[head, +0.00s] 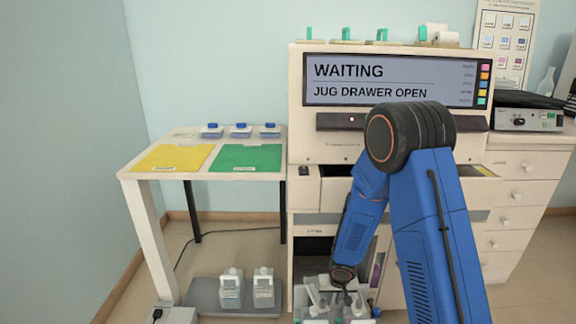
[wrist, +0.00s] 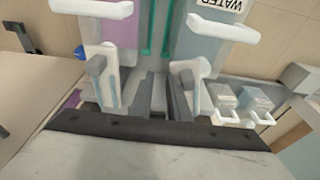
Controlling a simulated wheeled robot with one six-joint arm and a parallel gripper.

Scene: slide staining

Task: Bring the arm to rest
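My blue arm reaches down in front of the staining machine (head: 305,120), its gripper (head: 344,288) low over the open jug drawer (head: 290,322). In the wrist view my gripper's two dark fingers (wrist: 160,92) stand apart with a narrow gap and nothing seen clamped between them. Around them are jugs with white handles: a purple one (wrist: 118,38) at upper left and one labelled WATER (wrist: 205,40) at upper right. Lighter handled parts stand close on both sides of the fingers. The machine's screen (head: 390,80) reads WAITING, JUG DRAWER OPEN.
A table (head: 150,198) with yellow (head: 172,158) and green (head: 245,158) mats stands left. Two white jugs (head: 231,288) (head: 263,288) sit on a low grey platform (head: 205,298) beside the drawer. A drawer cabinet (head: 515,220) stands right.

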